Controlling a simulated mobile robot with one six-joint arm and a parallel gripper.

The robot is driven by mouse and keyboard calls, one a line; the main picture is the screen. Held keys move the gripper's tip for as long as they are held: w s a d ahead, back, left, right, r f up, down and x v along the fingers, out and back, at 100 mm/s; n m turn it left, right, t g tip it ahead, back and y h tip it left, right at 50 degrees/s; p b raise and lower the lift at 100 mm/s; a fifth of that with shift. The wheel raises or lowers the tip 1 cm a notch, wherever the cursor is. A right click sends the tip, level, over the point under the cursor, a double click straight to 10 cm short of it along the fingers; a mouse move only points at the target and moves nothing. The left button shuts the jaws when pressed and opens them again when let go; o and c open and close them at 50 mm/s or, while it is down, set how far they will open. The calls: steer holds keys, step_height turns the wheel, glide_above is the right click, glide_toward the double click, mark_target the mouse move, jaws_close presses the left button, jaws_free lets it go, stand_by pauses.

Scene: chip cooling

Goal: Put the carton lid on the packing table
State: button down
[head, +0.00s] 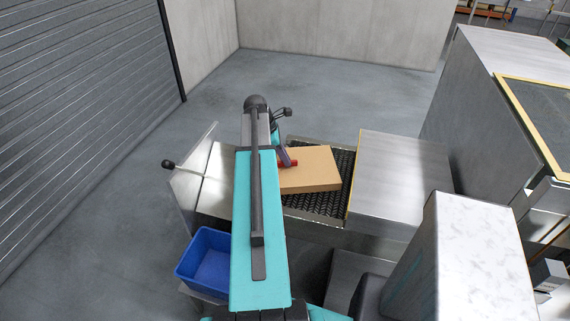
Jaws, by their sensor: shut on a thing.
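The carton lid (312,168), a flat tan cardboard piece, is over the black mesh belt (317,206) in the middle of the head view. My gripper (289,163), with red fingers, is shut on its left edge. My teal arm hides part of the gripper and whatever lies behind it. I cannot tell whether the lid touches the belt or is held just above it. I cannot tell which surface is the packing table.
A blue bin (208,262) stands at the lower left. A steel cover (398,178) adjoins the belt on the right, and a clear panel (190,180) stands on the left. A large steel machine (480,110) is at the right. The grey floor behind is clear.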

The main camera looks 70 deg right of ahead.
steer(key=shift+f+p, duration=0.4)
steer(key=shift+f, duration=1.2)
steer(key=shift+f, duration=0.1)
steer(key=c, duration=1.9)
jaws_free()
steer(key=shift+o, duration=0.2)
steer(key=b+v, duration=0.3)
steer(key=v, duration=0.9)
steer(key=shift+o, duration=0.5)
